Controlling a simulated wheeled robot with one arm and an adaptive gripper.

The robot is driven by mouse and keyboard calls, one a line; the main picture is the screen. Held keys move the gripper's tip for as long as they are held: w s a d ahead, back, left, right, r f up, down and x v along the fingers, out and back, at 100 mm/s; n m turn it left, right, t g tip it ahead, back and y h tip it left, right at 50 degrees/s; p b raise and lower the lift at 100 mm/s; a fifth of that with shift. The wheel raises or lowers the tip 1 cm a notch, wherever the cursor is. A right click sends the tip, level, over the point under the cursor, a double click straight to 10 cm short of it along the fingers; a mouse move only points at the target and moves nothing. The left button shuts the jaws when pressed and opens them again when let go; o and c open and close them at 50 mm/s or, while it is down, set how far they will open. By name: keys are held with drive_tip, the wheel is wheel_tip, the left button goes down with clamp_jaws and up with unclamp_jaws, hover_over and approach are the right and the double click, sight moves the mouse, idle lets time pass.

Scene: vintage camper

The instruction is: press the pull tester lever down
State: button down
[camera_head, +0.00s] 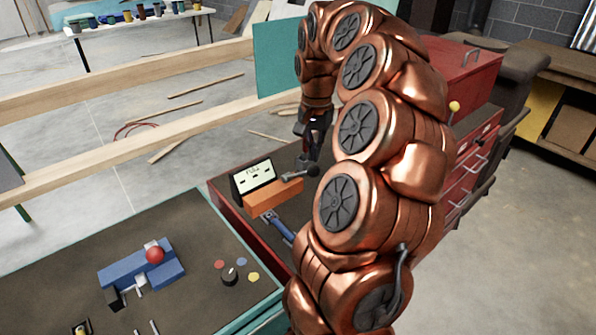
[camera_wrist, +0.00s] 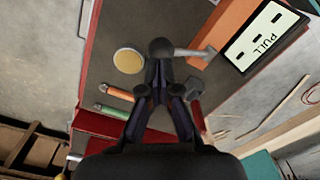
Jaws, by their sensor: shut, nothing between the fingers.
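The pull tester has an orange body (camera_head: 272,194) and a white "PULL" sign (camera_head: 253,177) in a black frame. It stands on the dark top of a red cabinet. Its lever is a grey rod (camera_wrist: 195,53) with a black ball knob (camera_wrist: 160,47) at the free end; the knob also shows in the head view (camera_head: 312,170). The lever sticks out sideways from the body, roughly level. My gripper (camera_wrist: 162,84) is shut and empty, with its fingertips over the near edge of the knob in the wrist view. I cannot tell whether they touch it.
A blue vise-like device with a red ball (camera_head: 154,255) sits on the teal-edged bench. A red tool chest (camera_head: 466,72) stands right of my arm.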

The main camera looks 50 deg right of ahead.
sight(317, 170)
drive_tip(key=shift+f, duration=0.1)
idle(0.5)
drive_tip(key=shift+f+b, duration=0.95)
drive_tip(key=shift+f, duration=0.1)
drive_tip(key=shift+s+a+f+b, duration=0.1)
drive_tip(key=shift+s+f+b, duration=0.55)
drive_tip(key=shift+b, duration=0.4)
drive_tip(key=shift+w+f, duration=0.1)
drive_tip(key=shift+f, duration=0.05)
